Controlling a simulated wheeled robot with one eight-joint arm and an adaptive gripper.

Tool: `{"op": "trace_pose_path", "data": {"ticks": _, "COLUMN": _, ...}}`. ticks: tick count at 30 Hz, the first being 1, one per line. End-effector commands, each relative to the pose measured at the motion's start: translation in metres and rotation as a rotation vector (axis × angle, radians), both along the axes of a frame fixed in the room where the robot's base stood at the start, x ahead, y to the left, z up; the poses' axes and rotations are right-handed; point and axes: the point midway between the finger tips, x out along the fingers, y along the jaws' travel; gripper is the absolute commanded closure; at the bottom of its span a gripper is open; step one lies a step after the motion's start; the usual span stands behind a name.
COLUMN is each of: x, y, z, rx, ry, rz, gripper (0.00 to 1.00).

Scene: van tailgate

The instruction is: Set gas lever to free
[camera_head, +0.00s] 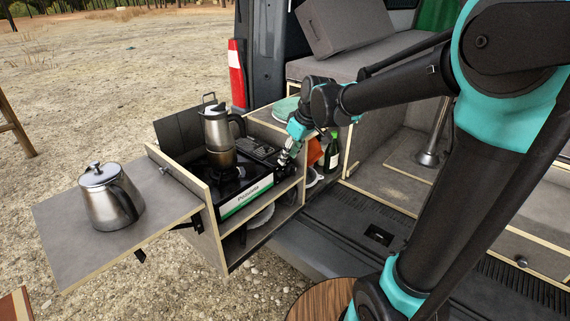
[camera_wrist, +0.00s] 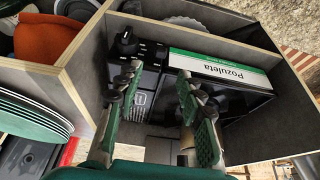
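The gas stove (camera_head: 246,199), a black unit with a white and green "Pozuleta" front strip, sits in the wooden kitchen box. In the wrist view the stove (camera_wrist: 222,68) shows upside down, with a round black knob (camera_wrist: 126,42) on its front at the strip's end. I cannot make out a separate gas lever or its setting. My gripper (camera_head: 286,158) is at the stove's right end. In the wrist view my gripper (camera_wrist: 157,74) has its fingers apart with nothing between them, over the stove's dark top. The knob is just beyond the left fingertip, apparently not touched.
A moka pot (camera_head: 219,137) stands on the stove. A steel kettle (camera_head: 108,197) stands on the fold-out shelf (camera_head: 165,203).

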Motion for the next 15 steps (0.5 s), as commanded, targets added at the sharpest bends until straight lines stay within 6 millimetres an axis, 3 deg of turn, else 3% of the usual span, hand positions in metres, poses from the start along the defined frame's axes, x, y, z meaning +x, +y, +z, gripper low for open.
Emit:
{"op": "trace_pose_path", "data": {"ticks": 7, "x": -0.009, "y": -0.011, "z": 0.033, "rx": 0.000, "ry": 0.000, "rz": 0.000, "gripper": 0.62}}
{"op": "trace_pose_path", "data": {"ticks": 15, "x": -0.011, "y": -0.014, "z": 0.043, "rx": 0.000, "ry": 0.000, "rz": 0.000, "gripper": 0.62}}
